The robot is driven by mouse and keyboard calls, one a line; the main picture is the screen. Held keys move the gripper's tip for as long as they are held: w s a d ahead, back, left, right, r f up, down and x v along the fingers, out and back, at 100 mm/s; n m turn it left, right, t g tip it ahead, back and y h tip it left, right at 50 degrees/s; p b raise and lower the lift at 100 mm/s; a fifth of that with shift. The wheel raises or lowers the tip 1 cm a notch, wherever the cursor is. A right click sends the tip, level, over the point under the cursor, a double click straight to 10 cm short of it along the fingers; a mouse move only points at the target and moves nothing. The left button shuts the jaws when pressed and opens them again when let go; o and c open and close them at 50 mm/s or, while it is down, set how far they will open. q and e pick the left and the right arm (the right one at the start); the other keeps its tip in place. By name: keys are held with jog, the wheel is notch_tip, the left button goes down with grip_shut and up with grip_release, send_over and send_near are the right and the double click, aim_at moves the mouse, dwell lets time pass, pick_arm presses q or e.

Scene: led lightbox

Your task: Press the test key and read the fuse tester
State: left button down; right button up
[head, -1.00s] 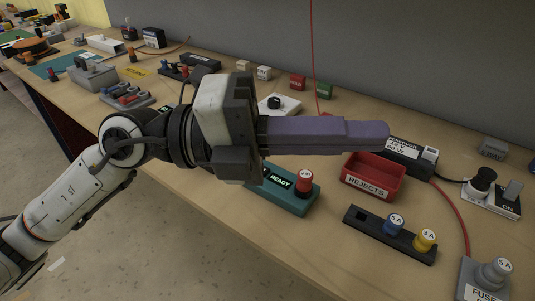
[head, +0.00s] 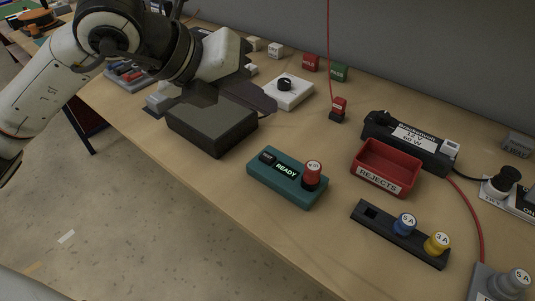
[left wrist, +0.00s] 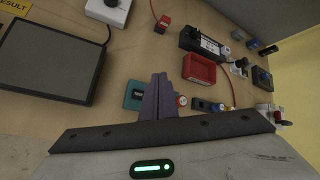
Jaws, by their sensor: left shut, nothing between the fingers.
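The teal fuse tester (head: 262,178) sits near the table's front edge, its display (head: 286,170) reading READY. A black test key (head: 268,157) is at its left end, and a red-capped fuse (head: 313,172) stands upright at its right end. My left gripper (head: 268,104) is shut and empty, behind and above the tester, over the dark box's far side. In the left wrist view its closed fingers (left wrist: 160,92) overlap the tester (left wrist: 131,101), hiding part of it, including the display; the test key (left wrist: 138,94) shows beside them. My right gripper is out of view.
A dark flat box (head: 212,125) stands left of the tester. A red REJECTS tray (head: 386,168) is to its right, with a black fuse rack (head: 378,222) in front holding blue and yellow fuses. A white knob box (head: 290,93) is behind. Bare table lies around the tester.

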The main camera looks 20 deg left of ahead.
pick_arm(q)
jog(key=f, duration=0.1)
jog(key=b, duration=0.6)
send_over(267, 158)
jog(key=f, duration=0.4)
jog(key=a+f, duration=0.1)
jog(key=f, duration=0.2)
jog(key=shift+s, duration=0.25)
jog(key=shift+f, duration=0.4)
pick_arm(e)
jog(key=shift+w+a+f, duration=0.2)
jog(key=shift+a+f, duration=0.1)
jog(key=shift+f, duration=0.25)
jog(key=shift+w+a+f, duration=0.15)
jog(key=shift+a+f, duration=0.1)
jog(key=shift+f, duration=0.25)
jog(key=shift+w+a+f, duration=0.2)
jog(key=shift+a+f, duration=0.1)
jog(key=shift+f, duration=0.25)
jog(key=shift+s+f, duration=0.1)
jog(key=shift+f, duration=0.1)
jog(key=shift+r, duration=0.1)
pick_arm(q)
jog(key=shift+f+b, duration=0.4)
jog(key=shift+b, duration=0.35)
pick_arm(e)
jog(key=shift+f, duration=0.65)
